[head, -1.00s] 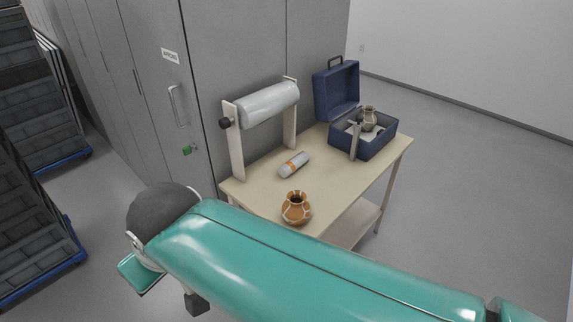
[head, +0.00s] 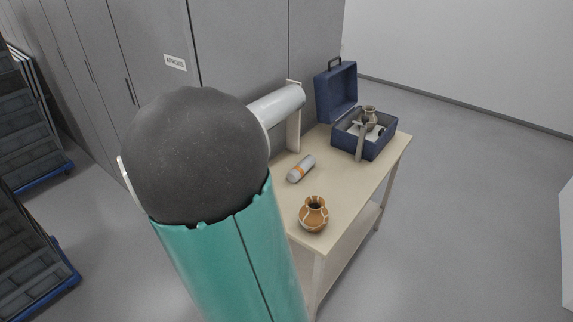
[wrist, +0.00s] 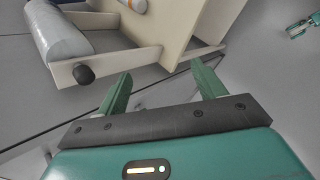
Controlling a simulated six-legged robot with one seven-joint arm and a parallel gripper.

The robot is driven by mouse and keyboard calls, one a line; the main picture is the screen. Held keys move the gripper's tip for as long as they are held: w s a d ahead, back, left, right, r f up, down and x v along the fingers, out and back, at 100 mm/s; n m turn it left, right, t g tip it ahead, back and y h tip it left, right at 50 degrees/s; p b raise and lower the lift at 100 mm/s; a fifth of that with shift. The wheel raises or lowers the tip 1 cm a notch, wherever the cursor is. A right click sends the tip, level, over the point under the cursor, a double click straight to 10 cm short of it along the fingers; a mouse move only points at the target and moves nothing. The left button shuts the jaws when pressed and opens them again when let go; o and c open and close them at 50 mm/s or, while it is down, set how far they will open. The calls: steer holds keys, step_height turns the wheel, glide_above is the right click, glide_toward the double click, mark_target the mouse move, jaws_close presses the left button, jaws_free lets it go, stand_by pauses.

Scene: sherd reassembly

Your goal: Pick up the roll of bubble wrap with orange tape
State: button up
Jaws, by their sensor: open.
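The small roll of bubble wrap with orange tape (head: 301,168) lies on its side on the beige table (head: 345,192), between the roll stand and a brown pot. In the wrist view a part of the small roll (wrist: 134,5) shows at the top edge, cut off by the frame. My gripper (wrist: 160,78) is open and empty, with its two green fingers apart. It is off the table, with the stand and table beyond its fingertips. In the head view my arm hides the gripper.
A large wrap roll (head: 279,103) hangs on a stand whose dark knob (wrist: 84,74) is close to my left finger. A brown pot (head: 313,214) with pale crack lines stands near the table's front. An open blue case (head: 379,147) holding a pot stands at the back right. Grey cabinets are behind.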

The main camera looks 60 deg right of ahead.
steer(key=d+f+n+h, duration=0.1)
steer(key=d+f, duration=0.2)
steer(key=d, duration=0.1)
steer(key=n+g+h, duration=0.1)
steer(key=n+h, duration=0.3)
steer(key=n, duration=0.6)
glide_toward(296, 174)
steer(key=shift+w+a, duration=0.7)
steer(key=shift+w, duration=0.35)
steer(key=shift+s+d+f+n, duration=0.15)
steer(key=shift+d+f+n, duration=0.1)
steer(key=shift+d+n, duration=0.05)
steer(key=x, duration=1.3)
steer(key=shift+s+f, duration=0.25)
steer(key=c, duration=1.1)
